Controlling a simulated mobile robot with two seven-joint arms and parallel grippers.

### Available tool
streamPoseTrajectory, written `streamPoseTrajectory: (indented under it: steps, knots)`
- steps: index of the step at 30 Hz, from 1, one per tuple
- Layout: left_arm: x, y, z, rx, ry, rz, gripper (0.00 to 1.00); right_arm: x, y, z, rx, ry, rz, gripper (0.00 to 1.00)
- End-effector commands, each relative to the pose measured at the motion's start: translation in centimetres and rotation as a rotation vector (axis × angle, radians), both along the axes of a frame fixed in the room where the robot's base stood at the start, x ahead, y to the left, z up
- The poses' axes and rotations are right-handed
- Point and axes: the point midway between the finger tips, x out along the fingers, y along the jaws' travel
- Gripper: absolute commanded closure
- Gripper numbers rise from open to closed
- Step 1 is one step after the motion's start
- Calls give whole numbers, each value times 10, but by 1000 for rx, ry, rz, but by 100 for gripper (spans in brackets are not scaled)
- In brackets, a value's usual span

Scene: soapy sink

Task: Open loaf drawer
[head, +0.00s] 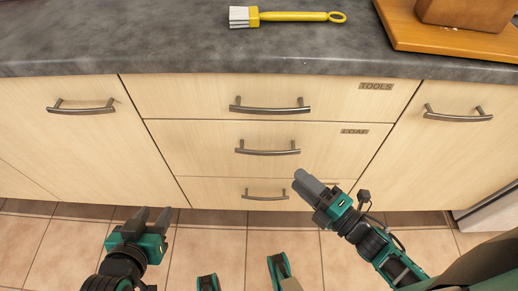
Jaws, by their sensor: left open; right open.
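The loaf drawer (205,147) is the middle drawer of the central stack, with a LOAF label (354,131) at its upper right. It is closed, and its metal bar handle (267,152) is at its middle. My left gripper (152,214) is open and empty, low in front of the cabinet, left of and below the handle. My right gripper (308,184) is open and empty, right of and below the handle, apart from it. It covers part of the bottom drawer's front.
The TOOLS drawer (185,97) above and the bottom drawer (220,191) below are closed. Cabinet doors flank the stack. A yellow-handled brush (290,16) and wooden board (430,36) lie on the grey counter (170,40). The tiled floor (215,238) in front is free.

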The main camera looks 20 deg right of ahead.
Motion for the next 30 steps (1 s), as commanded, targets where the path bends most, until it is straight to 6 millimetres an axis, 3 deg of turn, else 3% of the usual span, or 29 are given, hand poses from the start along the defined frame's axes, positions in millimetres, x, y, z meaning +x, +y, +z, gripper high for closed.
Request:
streamPoseTrajectory:
  steps: [15,21,30]
  knots:
    - [-5,-3,-16,-13,15,8,57,87,48,0,3,-1,-1,57]
    - [-5,-3,-18,-13,15,8,57,102,57,0,2,2,-2,57]
    - [-5,-2,-18,-8,15,6,57,105,58,0,3,4,-2,57]
